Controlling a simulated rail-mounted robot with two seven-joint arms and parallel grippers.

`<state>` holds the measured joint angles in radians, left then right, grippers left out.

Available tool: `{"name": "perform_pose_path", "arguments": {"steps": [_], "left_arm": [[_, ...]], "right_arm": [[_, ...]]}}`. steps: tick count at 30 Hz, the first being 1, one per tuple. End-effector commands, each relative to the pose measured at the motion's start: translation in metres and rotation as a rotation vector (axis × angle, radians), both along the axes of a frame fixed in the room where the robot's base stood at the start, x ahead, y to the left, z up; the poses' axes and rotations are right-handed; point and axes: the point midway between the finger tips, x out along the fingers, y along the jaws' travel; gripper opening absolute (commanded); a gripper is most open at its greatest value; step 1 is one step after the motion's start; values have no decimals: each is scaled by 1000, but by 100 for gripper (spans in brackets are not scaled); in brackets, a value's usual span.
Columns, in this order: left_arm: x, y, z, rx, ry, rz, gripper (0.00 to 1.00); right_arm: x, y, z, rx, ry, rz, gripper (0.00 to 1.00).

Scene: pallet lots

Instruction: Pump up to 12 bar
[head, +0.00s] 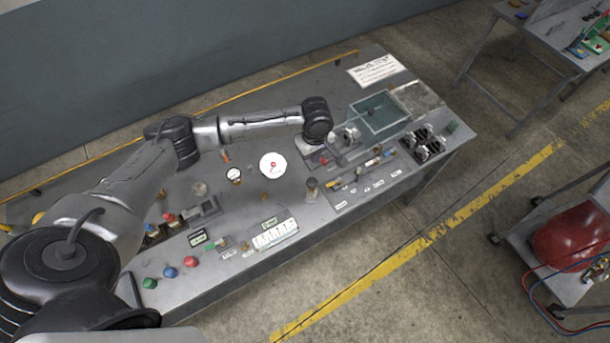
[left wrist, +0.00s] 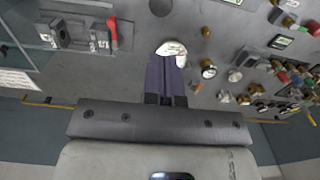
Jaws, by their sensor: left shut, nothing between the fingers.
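A round white dial with a red mark (head: 272,166) is on the grey bench, its reading too small to make out. A smaller gauge (head: 234,175) stands left of it and also shows in the left wrist view (left wrist: 208,69). My left gripper (left wrist: 170,58) is shut and empty, pointing down over the bench. In the left wrist view its fingertips overlap a white round shape (left wrist: 172,47), apparently the dial; I cannot tell if they touch. A red lever (left wrist: 113,33) lies left of the fingers there. In the head view my arm's end hides part of the area beside the tank.
A clear-walled tank (head: 380,115) stands at the bench's right part, with metal valve blocks (head: 347,134) beside it. Green, blue and red knobs (head: 170,272) line the near left edge. A white label block (head: 275,235) is at the front. A cart with a red vessel (head: 572,240) stands right.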

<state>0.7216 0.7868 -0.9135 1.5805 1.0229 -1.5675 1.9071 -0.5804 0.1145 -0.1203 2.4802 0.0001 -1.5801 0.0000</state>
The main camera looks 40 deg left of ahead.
Motion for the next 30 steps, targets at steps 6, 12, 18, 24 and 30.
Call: {"name": "perform_pose_path", "arguments": {"steps": [6, 12, 18, 24, 30], "left_arm": [[0, 0, 0, -2, -2, -4, 0], [0, 0, -2, -3, -1, -4, 0], [-1, 0, -24, -1, 1, -3, 0], [-1, -1, -61, -2, 1, -2, 0], [-1, -1, -98, -1, 0, -4, 0]], "right_arm": [[-1, 0, -1, 0, 3, 0, 43], [-1, 0, 0, 0, 3, 0, 43], [-1, -2, 3, -6, 2, 3, 43], [0, -3, 7, -11, 0, 7, 43], [0, -3, 9, -11, 0, 6, 43]]}}
